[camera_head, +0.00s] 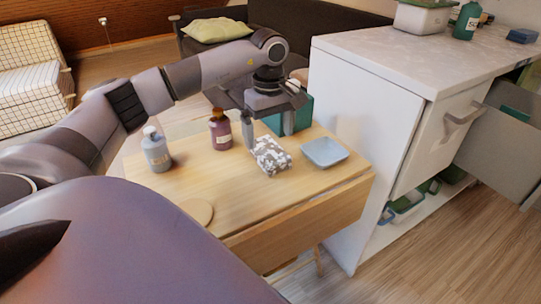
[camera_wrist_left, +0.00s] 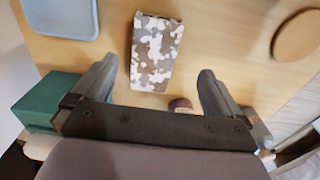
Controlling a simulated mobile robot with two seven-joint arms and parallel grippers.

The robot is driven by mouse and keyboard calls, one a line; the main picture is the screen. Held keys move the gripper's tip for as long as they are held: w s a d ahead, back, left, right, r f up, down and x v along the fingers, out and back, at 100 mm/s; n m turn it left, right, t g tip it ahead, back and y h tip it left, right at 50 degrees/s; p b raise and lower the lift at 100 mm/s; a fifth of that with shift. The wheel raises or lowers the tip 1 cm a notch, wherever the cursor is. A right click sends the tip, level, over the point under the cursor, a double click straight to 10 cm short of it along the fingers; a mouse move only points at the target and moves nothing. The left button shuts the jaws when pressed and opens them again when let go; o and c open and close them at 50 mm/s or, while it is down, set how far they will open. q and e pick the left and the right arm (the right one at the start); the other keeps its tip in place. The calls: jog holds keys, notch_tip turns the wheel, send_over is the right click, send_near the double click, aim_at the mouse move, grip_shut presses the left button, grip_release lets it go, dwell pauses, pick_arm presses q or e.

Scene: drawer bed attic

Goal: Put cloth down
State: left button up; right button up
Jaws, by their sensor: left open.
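The cloth (camera_head: 271,156) is a folded grey-and-white patterned piece lying on the wooden table (camera_head: 240,190). In the left wrist view the cloth (camera_wrist_left: 156,52) lies flat just beyond the fingertips, apart from them. My left gripper (camera_head: 262,135) points down over the table at the cloth's far edge. My right gripper is in neither view.
On the table are a grey-blue bottle (camera_head: 156,150), a dark red bottle (camera_head: 220,130), a light blue dish (camera_head: 324,152), a round wooden disc (camera_head: 197,211) and a green box (camera_head: 300,115) behind the gripper. A white cabinet (camera_head: 365,130) with an open drawer (camera_head: 500,140) stands right.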

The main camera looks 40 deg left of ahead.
aim_at(273, 153)
pick_arm(q)
jog(key=f, duration=0.2)
jog(key=f+b, duration=0.1)
jog(key=f, duration=0.2)
jog(key=shift+w+d+f+b, duration=0.25)
jog(key=shift+w+f+b, duration=0.05)
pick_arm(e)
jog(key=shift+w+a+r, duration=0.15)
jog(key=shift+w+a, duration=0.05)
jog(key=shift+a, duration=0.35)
pick_arm(q)
jog(key=shift+c, duration=0.3)
jog(key=c, duration=1.1)
jog(key=shift+r, duration=0.15)
jog(key=shift+r, duration=0.65)
notch_tip(273, 153, up, 18)
jog(key=p, duration=0.5)
jog(key=shift+d+r, duration=0.1)
jog(key=shift+r, duration=0.15)
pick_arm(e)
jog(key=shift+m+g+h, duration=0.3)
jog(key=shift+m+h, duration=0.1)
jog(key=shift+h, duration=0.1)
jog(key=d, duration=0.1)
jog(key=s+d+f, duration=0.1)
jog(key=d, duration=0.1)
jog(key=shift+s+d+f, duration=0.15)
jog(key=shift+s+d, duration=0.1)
